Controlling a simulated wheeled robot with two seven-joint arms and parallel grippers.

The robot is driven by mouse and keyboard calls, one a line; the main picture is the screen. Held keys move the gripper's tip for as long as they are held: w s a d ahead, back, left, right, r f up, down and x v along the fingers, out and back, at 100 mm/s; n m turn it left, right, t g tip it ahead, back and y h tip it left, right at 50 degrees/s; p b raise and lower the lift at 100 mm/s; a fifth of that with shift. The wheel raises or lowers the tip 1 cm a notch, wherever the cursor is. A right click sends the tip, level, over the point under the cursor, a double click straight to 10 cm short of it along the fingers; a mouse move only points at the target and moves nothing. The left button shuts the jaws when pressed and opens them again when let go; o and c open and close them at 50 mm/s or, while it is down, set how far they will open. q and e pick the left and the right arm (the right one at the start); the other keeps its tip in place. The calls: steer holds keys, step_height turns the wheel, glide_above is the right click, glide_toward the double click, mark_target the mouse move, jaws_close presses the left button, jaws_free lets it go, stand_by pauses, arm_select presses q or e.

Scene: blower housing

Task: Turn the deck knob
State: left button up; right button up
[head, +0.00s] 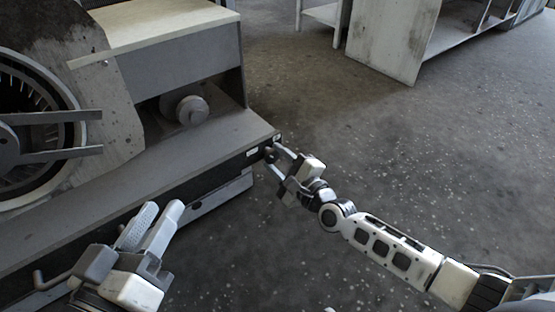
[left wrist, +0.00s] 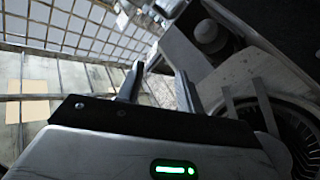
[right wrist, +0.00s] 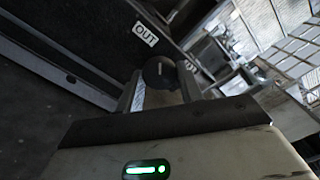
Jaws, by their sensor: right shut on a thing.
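The deck knob (head: 269,155) is a small dark round knob on the front face of the grey deck (head: 215,141), near its right end. In the right wrist view the dark knob (right wrist: 159,71) sits between the two fingertips. My right gripper (head: 272,157) is shut on it, coming from the right, and its fingers partly hide the knob.
A white label reading OUT (right wrist: 145,34) is beside the knob, with a second label (right wrist: 190,66) on its other side. A blower wheel (head: 35,125) and a round grey part (head: 191,110) stand on the deck. White shelving (head: 392,40) stands behind. The floor at right is clear.

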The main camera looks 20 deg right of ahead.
mark_target(275, 157)
steer(key=o, duration=1)
steer(key=shift+s+d, duration=0.1)
steer(key=shift+s, duration=0.1)
steer(key=p+v, duration=0.1)
steer(key=v, duration=0.3)
steer(key=shift+s, duration=0.15)
arm_select(q)
steer(key=shift+s+a+f+g+y+p, duration=0.1)
steer(key=shift+s+f+g+y+p, duration=0.2)
steer(key=shift+f+p, duration=0.35)
steer(key=shift+s+a+f+g+y+p, duration=0.1)
steer(key=shift+f+g+y+p, duration=0.3)
steer(key=shift+f+p, duration=0.2)
arm_select(e)
steer(key=v, duration=1.1)
arm_select(q)
steer(key=shift+r, duration=0.2)
arm_select(e)
steer(key=shift+s+d, duration=0.1)
